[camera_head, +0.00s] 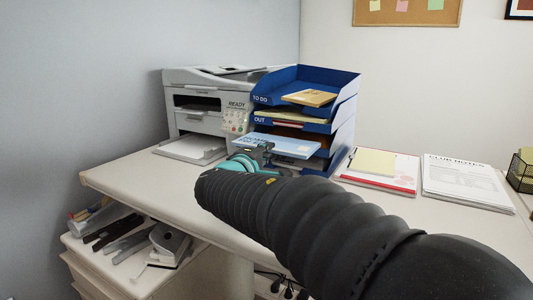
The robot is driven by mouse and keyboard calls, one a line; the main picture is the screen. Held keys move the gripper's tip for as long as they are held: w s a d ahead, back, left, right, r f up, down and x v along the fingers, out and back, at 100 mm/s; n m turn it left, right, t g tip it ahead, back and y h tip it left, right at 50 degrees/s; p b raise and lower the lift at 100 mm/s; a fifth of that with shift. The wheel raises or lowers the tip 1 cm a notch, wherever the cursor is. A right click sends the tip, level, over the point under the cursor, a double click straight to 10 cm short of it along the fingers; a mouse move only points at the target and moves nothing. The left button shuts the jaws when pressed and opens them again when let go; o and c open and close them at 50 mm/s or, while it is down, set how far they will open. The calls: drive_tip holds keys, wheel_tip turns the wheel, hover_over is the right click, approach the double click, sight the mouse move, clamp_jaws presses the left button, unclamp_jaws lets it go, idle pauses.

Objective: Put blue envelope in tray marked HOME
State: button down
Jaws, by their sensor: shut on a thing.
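My gripper (258,149) is shut on the light blue envelope (292,145) at its near left edge. The envelope lies roughly level in front of the blue tray stack, at about the height of a tray below the OUT tray (264,120). I cannot tell whether its far edge is inside a tray. The top tray (262,100) reads TO DO and holds a tan envelope (309,97). The label HOME is not readable; the lower tray fronts are partly hidden by the envelope, gripper and my arm.
A grey printer (205,95) stands left of the trays, its paper tray (192,148) sticking out. Papers (375,165), a notes sheet (466,180) and a wire basket (522,170) lie to the right.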

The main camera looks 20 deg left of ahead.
sight(287, 139)
drive_tip(key=w+d, duration=0.1)
drive_tip(key=w, duration=1.1)
drive_tip(key=shift+w, duration=0.2)
drive_tip(key=c, duration=1.2)
unclamp_jaws()
drive_tip(key=shift+f, duration=0.1)
drive_tip(key=shift+s, duration=0.1)
drive_tip(key=s, duration=1.1)
drive_tip(key=shift+s, duration=0.4)
